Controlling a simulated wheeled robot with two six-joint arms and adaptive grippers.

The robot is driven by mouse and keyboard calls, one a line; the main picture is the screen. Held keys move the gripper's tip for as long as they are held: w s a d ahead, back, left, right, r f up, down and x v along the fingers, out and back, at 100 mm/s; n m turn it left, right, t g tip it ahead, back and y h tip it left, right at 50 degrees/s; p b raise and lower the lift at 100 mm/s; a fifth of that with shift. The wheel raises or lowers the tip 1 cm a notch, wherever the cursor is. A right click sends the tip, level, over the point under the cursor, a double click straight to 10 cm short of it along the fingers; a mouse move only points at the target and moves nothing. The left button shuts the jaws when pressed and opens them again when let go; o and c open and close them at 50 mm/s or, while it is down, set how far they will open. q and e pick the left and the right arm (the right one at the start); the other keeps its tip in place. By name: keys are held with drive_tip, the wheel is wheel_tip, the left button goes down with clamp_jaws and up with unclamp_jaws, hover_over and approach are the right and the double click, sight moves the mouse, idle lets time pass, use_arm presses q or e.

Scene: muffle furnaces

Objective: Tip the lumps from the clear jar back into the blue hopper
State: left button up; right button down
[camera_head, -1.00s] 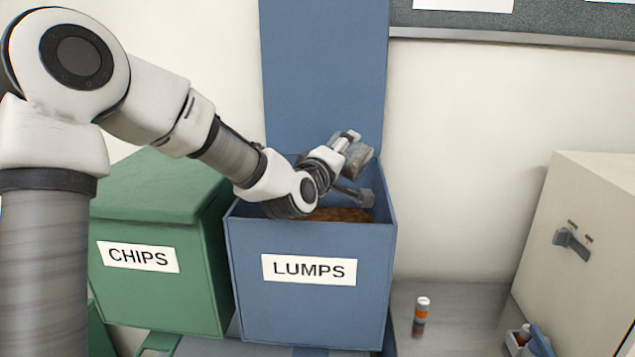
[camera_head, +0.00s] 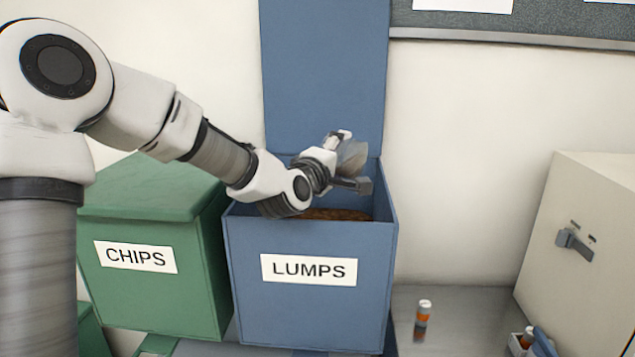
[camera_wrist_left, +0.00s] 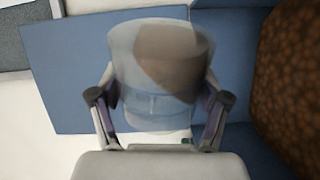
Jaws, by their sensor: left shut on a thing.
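The blue hopper (camera_head: 310,300) stands open with its lid raised behind it and a LUMPS label on its front. Brown lumps lie inside it; they also show at the right of the left wrist view (camera_wrist_left: 295,80). My left gripper (camera_head: 352,168) is over the hopper's opening, shut on the clear jar (camera_head: 353,157). In the left wrist view the jar (camera_wrist_left: 155,100) sits between the two fingers, blurred, with a brown mass toward one end. My right gripper is not in view.
A green CHIPS bin (camera_head: 150,270) with its lid down stands left of the hopper. A small orange-and-white container (camera_head: 423,313) stands on the grey bench (camera_head: 455,315) at the right. A beige furnace cabinet (camera_head: 590,220) is at the far right.

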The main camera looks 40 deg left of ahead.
use_arm(q)
drive_tip(key=shift+a+r+n, duration=0.1)
drive_tip(key=shift+a+n, duration=0.15)
drive_tip(key=shift+n, duration=0.45)
drive_tip(key=shift+a+n+b, duration=0.1)
drive_tip(key=shift+n+b, duration=0.3)
drive_tip(key=shift+b, duration=0.05)
drive_tip(key=shift+a+r, duration=0.1)
drive_tip(key=shift+r, duration=0.05)
drive_tip(key=shift+n, duration=0.3)
drive_tip(key=shift+s+a+r+n, duration=0.15)
drive_tip(key=shift+a+n, duration=0.15)
drive_tip(key=shift+n, duration=0.3)
drive_tip(key=shift+b, duration=0.3)
drive_tip(key=shift+a+n+b, duration=0.2)
drive_tip(key=shift+n+b, duration=0.1)
drive_tip(key=shift+n, duration=0.4)
